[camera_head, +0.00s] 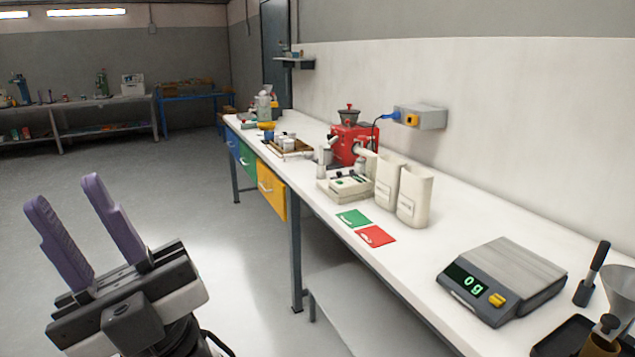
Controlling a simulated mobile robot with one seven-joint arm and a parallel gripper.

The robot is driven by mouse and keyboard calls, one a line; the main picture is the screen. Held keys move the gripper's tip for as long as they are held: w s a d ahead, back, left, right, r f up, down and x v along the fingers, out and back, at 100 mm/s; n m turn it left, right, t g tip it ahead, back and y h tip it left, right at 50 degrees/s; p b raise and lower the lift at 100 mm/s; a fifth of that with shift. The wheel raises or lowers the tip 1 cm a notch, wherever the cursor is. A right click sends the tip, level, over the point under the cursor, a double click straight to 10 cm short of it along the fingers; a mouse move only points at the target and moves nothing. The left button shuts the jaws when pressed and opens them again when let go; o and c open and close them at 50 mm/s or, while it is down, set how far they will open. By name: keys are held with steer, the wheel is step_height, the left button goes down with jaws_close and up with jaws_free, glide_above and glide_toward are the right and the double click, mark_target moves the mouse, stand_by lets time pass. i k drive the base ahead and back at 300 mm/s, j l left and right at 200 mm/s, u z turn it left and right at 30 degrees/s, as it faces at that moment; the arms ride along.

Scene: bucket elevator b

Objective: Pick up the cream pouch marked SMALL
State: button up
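Two cream pouches stand upright side by side on the long white bench. One pouch (387,184) is at the left, and the other pouch (414,200) is at the right and nearer to me. Each has a small dark mark low on its front, too small to read, so I cannot tell which is marked SMALL. My gripper (66,193) is at the lower left over the floor, well apart from the bench and the pouches. Its two purple fingers point up, spread apart with nothing between them.
A cream box (346,188) and a red machine (352,147) stand left of the pouches. Green (353,218) and red (375,236) cards lie in front. A scale (502,279) reading 0 g is at the right. Bare bench lies between pouches and scale.

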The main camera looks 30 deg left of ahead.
mark_target(388, 181)
steer(key=l+u, duration=0.25)
steer(key=u, duration=0.15)
steer(key=i+l+u, duration=0.1)
steer(key=l+u, duration=0.25)
steer(key=l, duration=0.65)
steer(key=i+j+z, duration=0.25)
steer(key=j, duration=0.4)
steer(key=i+j+z, duration=0.1)
steer(key=i+j, duration=0.2)
steer(key=i+j+z, duration=0.1)
steer(key=j, duration=0.3)
steer(key=i+j+z, duration=0.1)
steer(key=j, duration=0.25)
steer(key=i+j+z, duration=0.25)
steer(key=i+j, duration=0.5)
